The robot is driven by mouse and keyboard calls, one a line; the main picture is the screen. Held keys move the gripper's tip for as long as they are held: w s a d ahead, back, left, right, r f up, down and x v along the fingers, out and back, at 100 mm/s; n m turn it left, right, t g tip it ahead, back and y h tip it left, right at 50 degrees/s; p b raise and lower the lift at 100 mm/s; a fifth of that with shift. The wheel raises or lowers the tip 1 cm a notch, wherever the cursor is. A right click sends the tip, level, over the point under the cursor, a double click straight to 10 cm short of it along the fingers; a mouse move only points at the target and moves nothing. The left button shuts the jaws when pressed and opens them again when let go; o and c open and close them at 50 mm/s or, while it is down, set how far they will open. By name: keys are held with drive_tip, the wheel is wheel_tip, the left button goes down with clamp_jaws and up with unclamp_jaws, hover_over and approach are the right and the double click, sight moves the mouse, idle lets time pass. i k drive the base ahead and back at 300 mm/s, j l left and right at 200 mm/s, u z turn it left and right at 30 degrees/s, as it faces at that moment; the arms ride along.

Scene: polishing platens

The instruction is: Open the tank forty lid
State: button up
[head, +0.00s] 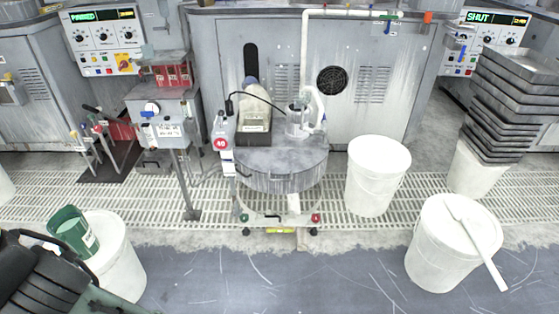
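Tank forty (279,182) is a round grey metal tank on a low wheeled stand in the middle of the head view. A red tag reading 40 (220,143) is on a post at its left front. Its flat grey lid (285,157) looks closed. A dark box with a pale bottle-like thing (254,110) and a small grey cylinder with white fittings (298,115) stand at the lid's back; whether they rest on it is unclear. No gripper fingers can be made out; dark parts at the lower left look like my arm.
White buckets stand right of the tank (377,175) and at front right (445,250), the latter with a white paddle. A pedestal box (165,120) stands left. The floor before the tank (290,280) is clear.

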sight(268, 161)
drive_tip(key=i+l+u, duration=0.15)
drive_tip(key=i+l, duration=0.25)
drive_tip(key=i+l+u, duration=0.15)
drive_tip(key=i+l, duration=0.25)
drive_tip(key=l, duration=0.15)
drive_tip(key=i+l+u, duration=0.15)
drive_tip(key=i+l, duration=0.25)
drive_tip(key=i+l+u, duration=0.15)
drive_tip(key=i, duration=0.35)
